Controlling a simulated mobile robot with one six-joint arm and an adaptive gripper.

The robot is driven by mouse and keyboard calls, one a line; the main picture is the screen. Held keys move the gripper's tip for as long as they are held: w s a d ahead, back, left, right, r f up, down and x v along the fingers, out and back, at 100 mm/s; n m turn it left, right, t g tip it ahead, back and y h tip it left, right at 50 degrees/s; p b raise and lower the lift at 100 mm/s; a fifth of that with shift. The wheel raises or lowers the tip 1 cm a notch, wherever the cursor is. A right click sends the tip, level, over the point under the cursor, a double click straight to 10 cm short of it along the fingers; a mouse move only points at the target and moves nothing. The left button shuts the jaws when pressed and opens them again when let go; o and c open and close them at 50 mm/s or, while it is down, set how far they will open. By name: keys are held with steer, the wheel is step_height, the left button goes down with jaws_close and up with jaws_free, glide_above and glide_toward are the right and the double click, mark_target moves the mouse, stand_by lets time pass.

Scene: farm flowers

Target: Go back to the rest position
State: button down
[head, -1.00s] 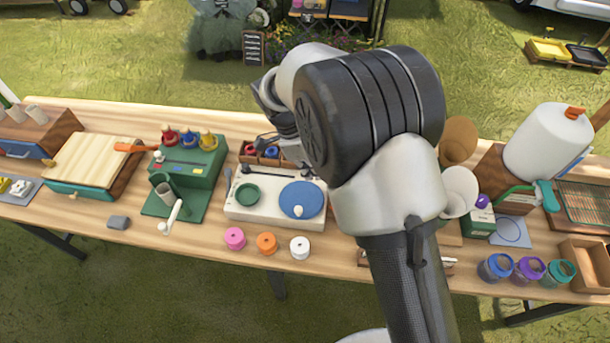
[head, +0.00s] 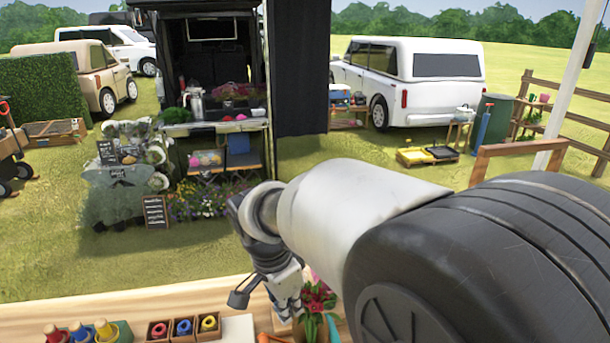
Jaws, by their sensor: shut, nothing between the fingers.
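My gripper (head: 288,310) hangs at the end of my arm, low in the middle of the head view, pointing down over the table's far side. It is shut and empty. My arm fills the right and lower right of the view and hides much of the table. The wooden table (head: 30,316) shows only along the bottom edge. Red and pink flowers with green leaves (head: 318,298) show just right of my gripper; I cannot tell whether they touch.
On the table are small boxes with red, blue and yellow rolls (head: 183,327) and a green block with coloured cones (head: 80,332). Beyond are a flower stall (head: 213,128), a chalkboard sign (head: 155,211), parked cars (head: 412,82) and open grass.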

steer(key=s+d+r+n+t+y, duration=0.1)
steer(key=s+d+r+n, duration=0.25)
steer(key=s+d, duration=0.2)
steer(key=s+d+r+n+t, duration=0.1)
steer(key=s+d+r+n, duration=0.1)
steer(key=s+d+r, duration=0.35)
steer(key=s+d+f+n+t, duration=0.1)
steer(key=s+d+f+n, duration=0.2)
steer(key=s+d+n, duration=0.2)
steer(key=s+d+b, duration=0.1)
steer(key=s, duration=0.2)
steer(key=shift+s+d+y, duration=0.15)
steer(key=shift+s+y, duration=0.1)
steer(key=shift+y, duration=0.05)
steer(key=shift+f, duration=0.1)
